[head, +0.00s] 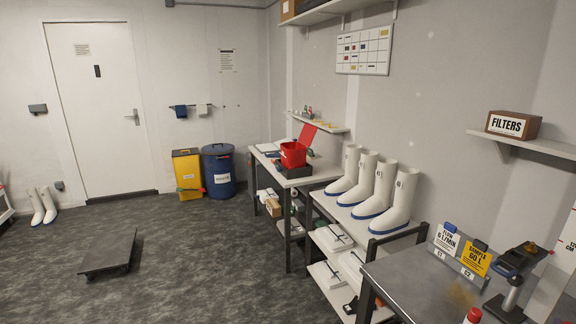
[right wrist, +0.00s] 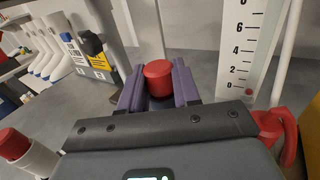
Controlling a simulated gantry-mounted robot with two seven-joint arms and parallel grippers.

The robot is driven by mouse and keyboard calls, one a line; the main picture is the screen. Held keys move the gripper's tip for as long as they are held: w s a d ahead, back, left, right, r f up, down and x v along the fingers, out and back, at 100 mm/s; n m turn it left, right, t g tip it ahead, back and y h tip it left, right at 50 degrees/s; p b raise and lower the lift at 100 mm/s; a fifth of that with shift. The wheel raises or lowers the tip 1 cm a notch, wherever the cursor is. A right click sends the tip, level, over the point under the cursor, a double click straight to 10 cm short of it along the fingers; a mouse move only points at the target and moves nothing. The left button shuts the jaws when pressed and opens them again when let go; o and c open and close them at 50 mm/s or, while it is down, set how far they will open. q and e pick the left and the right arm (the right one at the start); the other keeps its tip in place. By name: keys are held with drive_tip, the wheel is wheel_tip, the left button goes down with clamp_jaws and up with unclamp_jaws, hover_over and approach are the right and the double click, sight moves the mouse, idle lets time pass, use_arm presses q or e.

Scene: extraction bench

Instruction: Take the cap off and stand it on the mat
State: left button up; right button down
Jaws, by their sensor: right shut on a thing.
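In the right wrist view, my right gripper (right wrist: 160,88) has its purple jaws shut on a red round cap (right wrist: 158,76). A pale grey cylinder (right wrist: 148,30) shows just beyond the cap; I cannot tell whether the two touch. A white bottle with its own red cap (right wrist: 14,144) stands at the left edge of that view. A red top (head: 473,315) also shows at the bottom edge of the head view. I cannot make out a mat in either view. My left gripper is not in view.
A white scale board (right wrist: 245,50) rises to the right of the jaws, with a red handle-like part (right wrist: 275,130) nearby. On the grey bench (head: 405,278) stand a yellow sign (head: 475,258) and a dark device (head: 515,258). White boots (head: 395,203) stand on the rack beyond.

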drive_tip(key=shift+r+p, duration=0.3)
drive_tip(key=shift+r, duration=0.1)
drive_tip(key=shift+r, duration=0.1)
drive_tip(key=shift+r+p, duration=1.15)
drive_tip(key=shift+r+p, duration=0.7)
drive_tip(key=shift+r, duration=0.1)
drive_tip(key=shift+d, duration=0.1)
